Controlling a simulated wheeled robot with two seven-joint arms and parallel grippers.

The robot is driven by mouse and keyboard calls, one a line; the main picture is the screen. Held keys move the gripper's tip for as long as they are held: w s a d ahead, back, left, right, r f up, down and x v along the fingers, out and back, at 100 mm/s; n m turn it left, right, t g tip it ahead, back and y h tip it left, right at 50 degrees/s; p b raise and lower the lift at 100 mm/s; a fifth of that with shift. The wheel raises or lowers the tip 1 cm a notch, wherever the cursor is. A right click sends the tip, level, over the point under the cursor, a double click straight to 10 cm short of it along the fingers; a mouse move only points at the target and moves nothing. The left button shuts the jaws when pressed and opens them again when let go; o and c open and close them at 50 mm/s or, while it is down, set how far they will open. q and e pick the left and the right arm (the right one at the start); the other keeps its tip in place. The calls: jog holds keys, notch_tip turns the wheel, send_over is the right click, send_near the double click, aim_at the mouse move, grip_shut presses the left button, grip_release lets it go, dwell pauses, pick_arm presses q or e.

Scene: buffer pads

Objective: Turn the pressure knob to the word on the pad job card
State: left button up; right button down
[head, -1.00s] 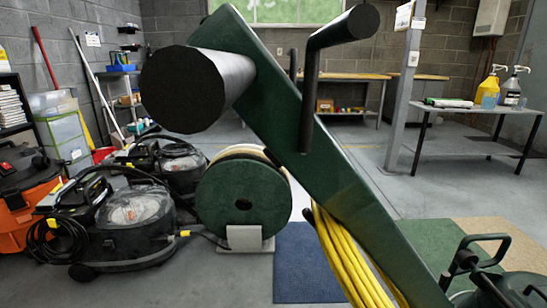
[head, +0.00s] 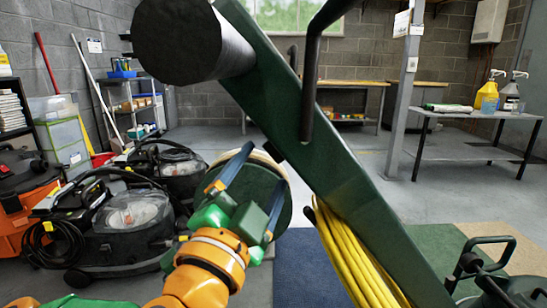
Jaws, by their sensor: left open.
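A large green machine handle (head: 330,160) slants across the head view, with a thick black-ended cylinder (head: 180,40) and a black bent bar (head: 310,90). I cannot make out a pressure knob. A white card (head: 402,23) hangs on the grey post; its words are too small to read, and I cannot tell whether it is the pad job card. My left gripper (head: 262,172) is open, its blue fingers pointing up and away in front of a round green disc (head: 262,172). It is left of the handle and holds nothing visible. My right gripper is not in view.
A coil of yellow cord (head: 350,258) hangs on the handle. Black vacuum machines (head: 125,230) crowd the left floor. A table with bottles (head: 470,112) stands at right. Blue (head: 300,265) and green (head: 430,245) mats lie on the floor. Open floor lies behind the handle.

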aim_at(273, 154)
pick_arm(q)
jog(key=x, duration=0.6)
